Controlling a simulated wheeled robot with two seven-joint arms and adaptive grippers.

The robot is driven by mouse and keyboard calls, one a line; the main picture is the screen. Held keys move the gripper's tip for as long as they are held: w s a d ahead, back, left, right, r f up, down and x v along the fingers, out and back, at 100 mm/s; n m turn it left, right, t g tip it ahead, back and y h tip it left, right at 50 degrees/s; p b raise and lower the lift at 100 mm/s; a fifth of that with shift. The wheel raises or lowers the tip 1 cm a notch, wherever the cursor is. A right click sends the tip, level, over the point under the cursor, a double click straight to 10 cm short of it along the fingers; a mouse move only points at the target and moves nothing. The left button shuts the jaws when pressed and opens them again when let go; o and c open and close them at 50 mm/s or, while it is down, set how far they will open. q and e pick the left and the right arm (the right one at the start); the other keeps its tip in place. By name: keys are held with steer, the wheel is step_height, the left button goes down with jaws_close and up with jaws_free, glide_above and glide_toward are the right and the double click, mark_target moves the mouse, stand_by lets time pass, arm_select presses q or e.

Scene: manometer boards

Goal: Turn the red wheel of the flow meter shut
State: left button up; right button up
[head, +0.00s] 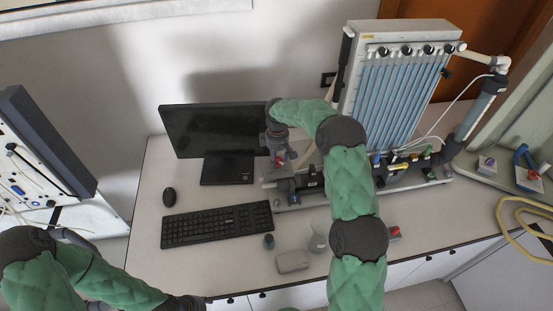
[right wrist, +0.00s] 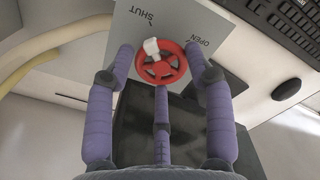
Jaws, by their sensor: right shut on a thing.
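The red wheel (right wrist: 178,70) sits on a grey panel (right wrist: 175,22) marked SHUT and OPEN, which reads upside down in the right wrist view. A white mark (right wrist: 151,46) on its rim points up and slightly left, nearer the SHUT word. My right gripper (right wrist: 160,60) has purple fingers at the wheel's left and right sides, and a third finger below it. It is shut on the wheel. In the head view my right gripper (head: 278,152) is at the flow meter, left of the large board, with a bit of red showing.
A monitor (head: 205,130) stands behind the right gripper's left side, with a keyboard (head: 217,224) and mouse (head: 169,196) in front. The manometer board (head: 398,95) rises at the right. Small items, including a clear beaker (head: 318,238), stand on the front of the desk.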

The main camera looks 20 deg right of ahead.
mark_target(279, 161)
steer(key=shift+s+d+f, duration=0.15)
steer(key=shift+s+f, duration=0.1)
steer(key=shift+s, duration=0.05)
steer(key=o, duration=0.9)
steer(key=shift+c, duration=0.2)
steer(key=shift+o, duration=1.3)
steer(key=shift+d, duration=0.1)
steer(key=shift+s+r, duration=0.1)
steer(key=shift+w+r, duration=0.15)
steer(key=shift+w, duration=0.05)
steer(key=shift+r, duration=0.25)
step_height(279, 161, up, 11)
steer(key=shift+r, duration=0.15)
